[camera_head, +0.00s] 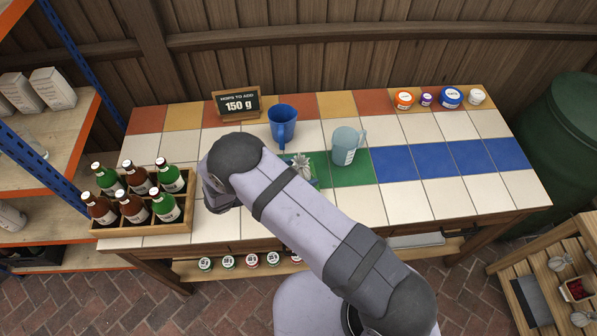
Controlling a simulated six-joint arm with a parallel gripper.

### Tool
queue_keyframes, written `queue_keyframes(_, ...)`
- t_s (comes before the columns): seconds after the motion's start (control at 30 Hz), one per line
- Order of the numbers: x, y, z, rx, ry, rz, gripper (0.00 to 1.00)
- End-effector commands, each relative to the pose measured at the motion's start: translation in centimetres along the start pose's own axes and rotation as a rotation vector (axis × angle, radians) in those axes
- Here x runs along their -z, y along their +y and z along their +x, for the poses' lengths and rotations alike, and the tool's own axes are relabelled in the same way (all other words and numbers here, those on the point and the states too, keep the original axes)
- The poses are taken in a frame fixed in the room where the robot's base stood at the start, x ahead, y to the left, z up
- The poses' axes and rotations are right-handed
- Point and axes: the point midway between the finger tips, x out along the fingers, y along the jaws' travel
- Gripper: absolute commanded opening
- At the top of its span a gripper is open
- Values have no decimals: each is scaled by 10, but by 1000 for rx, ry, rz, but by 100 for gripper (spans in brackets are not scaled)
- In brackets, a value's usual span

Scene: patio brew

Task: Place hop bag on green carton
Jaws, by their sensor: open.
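A small pale grey bundle with a gathered top, probably the hop bag (302,166), shows on the table just past my arm. Green shows around it, with a bit of blue at its lower right. My arm hides its near side, and I cannot tell whether the green is a carton or the green tiles. No other green carton can be made out. My gripper (219,203) is at the arm's far end, left of the bundle and apart from it, over pale tiles. It is open, mostly hidden behind my wrist, and I see nothing held in it.
A wooden crate of several bottles (140,226) stands at left. A blue cup (282,124) and a light blue jug (346,147) stand behind the bundle. The table's right half (460,190) is clear.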

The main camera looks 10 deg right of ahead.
Motion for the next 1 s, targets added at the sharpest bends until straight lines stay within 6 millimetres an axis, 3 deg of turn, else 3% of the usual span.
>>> queue_keyframes(0.27,0,1,-22,-5,-1,1,65)
queue_keyframes(0.7,0,1,-97,-4,0,2,65)
queue_keyframes(1.0,-1,0,-120,0,0,1,65)
